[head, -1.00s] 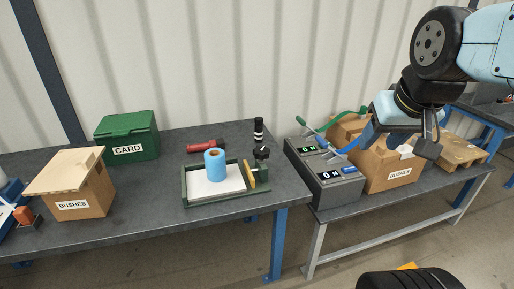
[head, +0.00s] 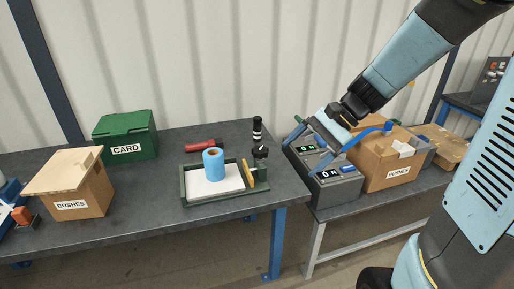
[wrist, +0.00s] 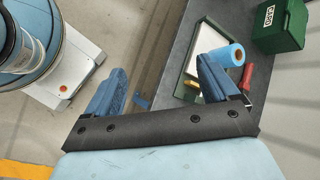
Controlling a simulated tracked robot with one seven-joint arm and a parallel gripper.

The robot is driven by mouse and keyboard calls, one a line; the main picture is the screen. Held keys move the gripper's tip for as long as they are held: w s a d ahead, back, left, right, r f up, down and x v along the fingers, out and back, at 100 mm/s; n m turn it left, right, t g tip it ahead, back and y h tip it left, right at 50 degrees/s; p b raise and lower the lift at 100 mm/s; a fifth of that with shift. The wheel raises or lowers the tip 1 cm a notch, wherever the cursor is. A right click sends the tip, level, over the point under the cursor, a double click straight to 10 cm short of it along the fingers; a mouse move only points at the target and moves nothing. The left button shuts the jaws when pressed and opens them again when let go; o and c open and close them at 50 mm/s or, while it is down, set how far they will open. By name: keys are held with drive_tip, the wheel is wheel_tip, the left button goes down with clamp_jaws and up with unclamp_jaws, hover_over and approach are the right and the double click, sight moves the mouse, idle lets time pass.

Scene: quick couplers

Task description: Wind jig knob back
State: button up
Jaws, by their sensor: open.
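The jig (head: 185,189) is a green frame with a white pad on the left-hand table. A blue cylinder (head: 213,166) stands on the pad. A yellow plate (head: 250,172) stands at its right side, with a dark knob-like part (head: 261,152) close by; its exact shape is too small to tell. My gripper (head: 308,146) is open and empty, right of the jig and over the grey boxes in the head view. In the wrist view my gripper's fingers (wrist: 163,72) are spread, with the jig (wrist: 183,62) beyond the right finger, which partly hides it.
A black-and-white post (head: 258,130) and a red tool (head: 204,145) stand and lie behind the jig. A green CARD box (head: 125,135) and another BUSHES box (head: 75,195) are left.

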drive_tip(key=w+a+f+m+t+y, duration=0.1)
drive_tip(key=w+a+f+m+y, duration=0.1)
drive_tip(key=w+f+m+y, duration=0.65)
drive_tip(key=m+t, duration=0.7)
approach(256, 147)
drive_tip(key=x, duration=1)
drive_tip(key=shift+s+a+f, duration=0.1)
drive_tip(key=shift+s+f, duration=0.05)
drive_tip(key=shift+f, duration=0.25)
drive_tip(key=shift+t+h, duration=0.25)
drive_tip(key=shift+t, duration=0.15)
drive_tip(key=c, duration=0.9)
drive_tip(key=shift+d, duration=0.2)
drive_tip(key=shift+c, duration=0.3)
drive_tip(key=shift+a+r+g, duration=0.1)
drive_tip(key=shift+g, duration=0.4)
